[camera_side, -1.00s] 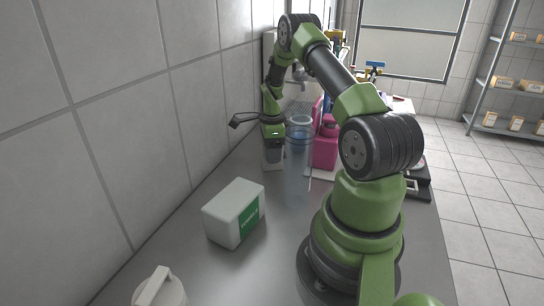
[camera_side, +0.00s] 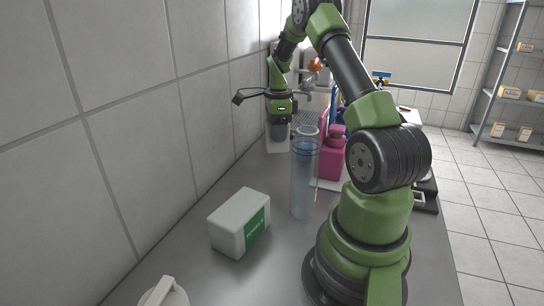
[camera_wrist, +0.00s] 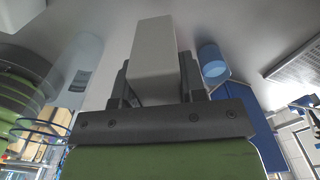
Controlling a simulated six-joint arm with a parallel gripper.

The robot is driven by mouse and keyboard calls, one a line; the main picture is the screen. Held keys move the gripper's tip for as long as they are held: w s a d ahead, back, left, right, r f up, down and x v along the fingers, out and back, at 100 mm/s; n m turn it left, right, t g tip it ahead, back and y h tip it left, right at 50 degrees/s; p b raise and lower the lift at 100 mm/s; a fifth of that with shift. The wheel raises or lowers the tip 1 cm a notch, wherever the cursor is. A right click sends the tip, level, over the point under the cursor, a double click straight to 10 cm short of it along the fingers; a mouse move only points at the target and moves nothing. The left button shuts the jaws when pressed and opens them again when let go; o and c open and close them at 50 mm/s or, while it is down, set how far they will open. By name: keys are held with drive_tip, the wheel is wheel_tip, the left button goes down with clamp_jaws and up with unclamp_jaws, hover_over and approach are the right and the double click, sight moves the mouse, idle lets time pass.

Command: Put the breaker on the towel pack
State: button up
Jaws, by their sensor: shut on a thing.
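My gripper (camera_side: 281,112) is above the far part of the counter, near the tiled wall. In the wrist view my gripper (camera_wrist: 157,82) is shut on a pale grey, box-shaped block, which I take for the breaker (camera_wrist: 154,50). The block stands out between the two dark fingers. In the side view the breaker (camera_side: 279,131) is small and partly hidden, greyish and just below my gripper. The towel pack (camera_side: 232,229), a white box with a green label, lies on the near counter by the wall, well apart from my gripper. Its top is bare.
A tall clear cylinder (camera_side: 303,180) stands between my gripper and my base, right of the towel pack. A pink bottle (camera_side: 331,158) stands behind it. A white lidded container (camera_side: 163,293) is at the near edge. Counter around the towel pack is clear.

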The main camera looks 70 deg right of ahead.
drive_tip(key=a+r+n, duration=0.5)
drive_tip(key=a+n, duration=0.1)
drive_tip(key=a, duration=0.6)
drive_tip(key=a+r+n, duration=0.4)
drive_tip(key=a+n, duration=0.2)
drive_tip(key=a, duration=0.6)
approach(238, 208)
drive_tip(key=shift+f, duration=1.9)
drive_tip(key=shift+f, duration=0.1)
drive_tip(key=o, duration=1)
